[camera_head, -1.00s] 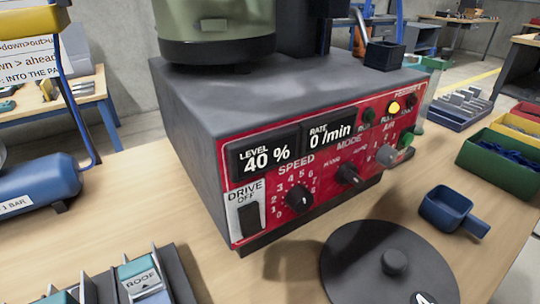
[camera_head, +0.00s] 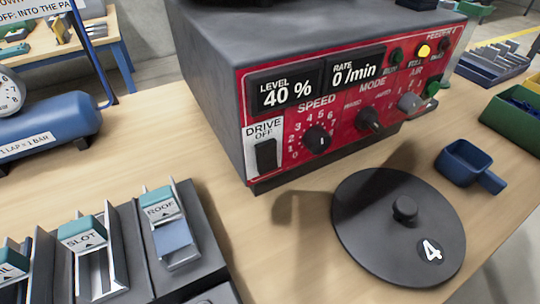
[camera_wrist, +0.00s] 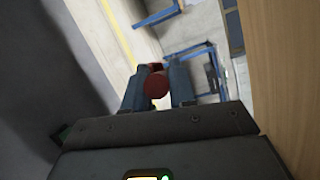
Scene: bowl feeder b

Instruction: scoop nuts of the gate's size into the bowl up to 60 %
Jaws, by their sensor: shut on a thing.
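The feeder's red panel (camera_head: 345,100) reads LEVEL 40 % and RATE 0 /min, with the drive switch (camera_head: 266,156) marked OFF. A yellow lamp (camera_head: 424,51) is lit. The bowl is almost wholly out of view at the top of the head view. A blue scoop (camera_head: 462,162) lies on the table at right. My gripper (camera_wrist: 157,82) shows only in the wrist view. Its fingers are shut on a red round thing (camera_wrist: 155,86), which I cannot identify further.
A dark round lid (camera_head: 380,235) marked 4 lies before the feeder. Gate pieces labelled ROOF (camera_head: 160,203) and SLOT (camera_head: 82,234) stand at front left. A blue air tank (camera_head: 50,128) is at left. Bare table (camera_head: 160,140) lies between tank and feeder.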

